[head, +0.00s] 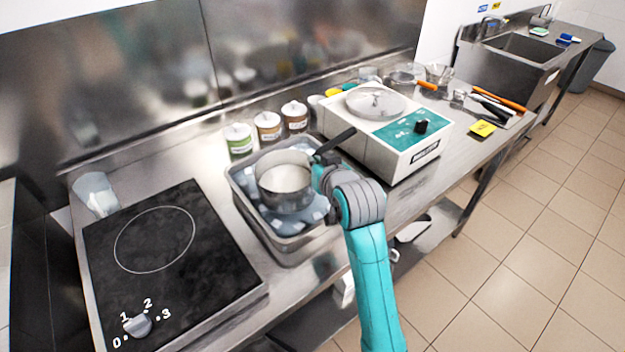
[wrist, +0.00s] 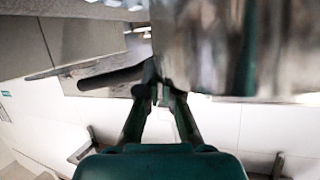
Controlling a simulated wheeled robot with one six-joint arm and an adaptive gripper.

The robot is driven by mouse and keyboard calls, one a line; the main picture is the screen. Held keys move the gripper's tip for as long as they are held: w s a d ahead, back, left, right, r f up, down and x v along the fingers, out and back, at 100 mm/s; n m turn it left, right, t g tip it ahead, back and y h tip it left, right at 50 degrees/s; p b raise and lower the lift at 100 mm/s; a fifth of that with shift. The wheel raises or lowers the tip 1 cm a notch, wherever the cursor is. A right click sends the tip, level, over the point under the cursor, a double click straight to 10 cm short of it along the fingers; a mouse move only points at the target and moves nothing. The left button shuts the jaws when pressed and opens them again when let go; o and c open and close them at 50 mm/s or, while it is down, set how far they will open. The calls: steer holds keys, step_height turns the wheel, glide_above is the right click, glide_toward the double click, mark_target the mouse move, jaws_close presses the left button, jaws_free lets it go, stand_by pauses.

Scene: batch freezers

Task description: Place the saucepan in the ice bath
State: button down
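The saucepan (head: 284,193) is a round steel pan with a pale inside and a dark handle (head: 337,141) pointing to the upper right. It looks upright, within the outline of the ice bath (head: 291,246), a steel tray with bluish ice around the pan. I cannot tell whether its base touches the ice. My gripper (head: 319,176) is at the pan's right side, by the handle's base. In the wrist view, the fingers of my gripper (wrist: 160,88) are close together on the handle (wrist: 108,80), beside the pan's shiny wall (wrist: 225,45). The exact contact is partly hidden.
A black hob (head: 170,255) lies left of the bath. Several lidded jars (head: 268,126) stand behind it. A white machine (head: 390,140) with a round lid stands close on the right, near the handle. A clear cup (head: 96,192) is at the back left.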

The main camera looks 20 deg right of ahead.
steer(key=shift+f, duration=2.35)
steer(key=shift+f, duration=0.15)
steer(key=c, duration=1.3)
jaws_free()
steer(key=shift+f, duration=0.1)
steer(key=shift+r, duration=0.2)
steer(key=v, duration=1.2)
